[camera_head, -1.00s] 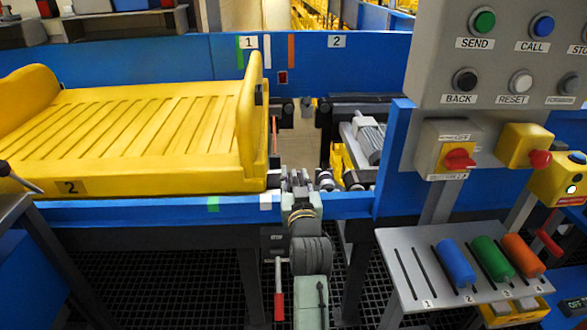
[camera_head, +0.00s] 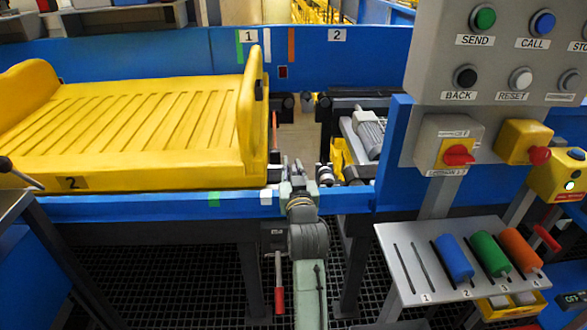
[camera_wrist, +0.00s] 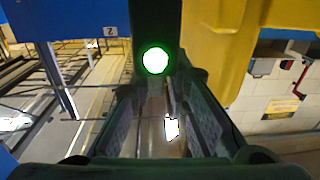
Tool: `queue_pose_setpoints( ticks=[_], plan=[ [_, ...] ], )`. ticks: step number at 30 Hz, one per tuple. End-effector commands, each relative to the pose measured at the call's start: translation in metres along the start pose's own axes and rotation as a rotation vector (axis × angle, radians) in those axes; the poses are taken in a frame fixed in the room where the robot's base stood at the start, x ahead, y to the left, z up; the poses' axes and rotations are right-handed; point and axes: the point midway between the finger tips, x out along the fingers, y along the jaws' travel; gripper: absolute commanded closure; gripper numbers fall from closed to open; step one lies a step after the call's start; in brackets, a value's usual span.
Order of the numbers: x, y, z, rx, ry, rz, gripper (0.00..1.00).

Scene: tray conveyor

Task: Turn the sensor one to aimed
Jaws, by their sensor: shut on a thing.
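My gripper (camera_head: 292,180) is at the near blue rail, just right of the yellow tray's front corner. In the wrist view its two dark fingers (camera_wrist: 158,115) are closed about a dark block (camera_wrist: 155,18) with a bright white lamp ringed in green (camera_wrist: 155,60). This block appears to be sensor one; in the head view my gripper mostly hides it. I cannot tell exactly which way the sensor faces.
The yellow tray (camera_head: 150,185) marked 2 lies on the left conveyor, close to my gripper. A control panel (camera_head: 425,60) with buttons and a red switch stands right, above a grey rack (camera_head: 395,262) with coloured cylinders. A red-handled lever (camera_head: 279,300) hangs left of my arm.

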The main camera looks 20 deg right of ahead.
Motion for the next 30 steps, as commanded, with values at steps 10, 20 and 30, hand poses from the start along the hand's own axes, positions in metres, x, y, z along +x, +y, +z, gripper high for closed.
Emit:
queue_pose_setpoints(
  ticks=[10, 20, 30],
  plan=[
    [-0.0003, 0.0034, -0.001, -0.002, -0.001, 0.031, 1.0],
    [-0.0009, 0.0073, 0.0004, -0.004, -0.001, 0.07, 1.0],
    [-0.0009, 0.0068, 0.0005, -0.003, -0.001, 0.068, 0.7]
  ],
)
